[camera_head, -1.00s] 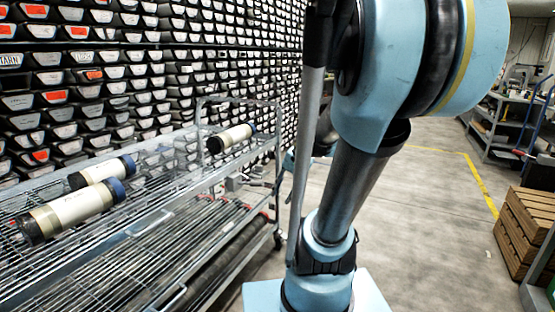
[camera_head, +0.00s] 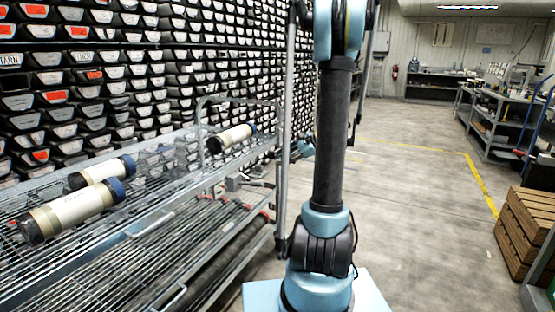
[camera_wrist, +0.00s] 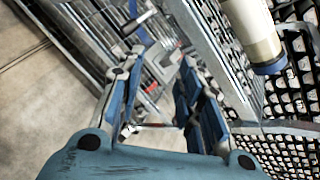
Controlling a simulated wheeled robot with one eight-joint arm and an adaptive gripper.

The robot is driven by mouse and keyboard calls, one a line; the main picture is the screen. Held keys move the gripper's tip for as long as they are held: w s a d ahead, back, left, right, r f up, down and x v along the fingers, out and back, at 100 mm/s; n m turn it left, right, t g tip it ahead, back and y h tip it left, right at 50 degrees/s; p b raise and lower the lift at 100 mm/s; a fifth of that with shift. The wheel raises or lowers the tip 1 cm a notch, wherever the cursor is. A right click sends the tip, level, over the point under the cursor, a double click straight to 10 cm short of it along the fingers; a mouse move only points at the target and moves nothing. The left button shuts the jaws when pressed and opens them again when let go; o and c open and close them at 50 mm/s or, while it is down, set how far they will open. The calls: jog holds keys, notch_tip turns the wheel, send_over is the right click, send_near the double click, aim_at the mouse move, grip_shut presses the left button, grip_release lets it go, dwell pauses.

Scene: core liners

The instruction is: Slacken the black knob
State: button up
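No separate black knob can be made out with certainty. Three pale core liners lie on the wire cart (camera_head: 140,222): a front one (camera_head: 75,209), one behind it (camera_head: 103,171) and one farther along (camera_head: 232,137). Each has a black end at its left and a blue end at its right. In the wrist view, my gripper (camera_wrist: 160,72) is open, with nothing seen between its blue-and-grey fingers. A core liner with a dark blue end (camera_wrist: 270,66) lies at upper right, apart from the fingers.
A wall of labelled core trays (camera_head: 100,75) stands behind the cart. Wooden crates (camera_head: 525,230) and a workbench (camera_head: 490,125) stand at right. The floor (camera_head: 420,200) between is clear.

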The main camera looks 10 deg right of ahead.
jog(key=w+d+f+m+t+y, duration=0.2)
jog(key=w+d+f+m, duration=0.15)
jog(key=w+d, duration=0.4)
jog(key=m+t+y, duration=0.2)
jog(key=m+t, duration=0.1)
jog(key=m, duration=0.2)
send_near(273, 155)
jog(key=x, duration=0.7)
jog(key=shift+w+f, duration=0.2)
jog(key=shift+w, duration=0.35)
jog(key=shift+d, duration=0.1)
grip_shut()
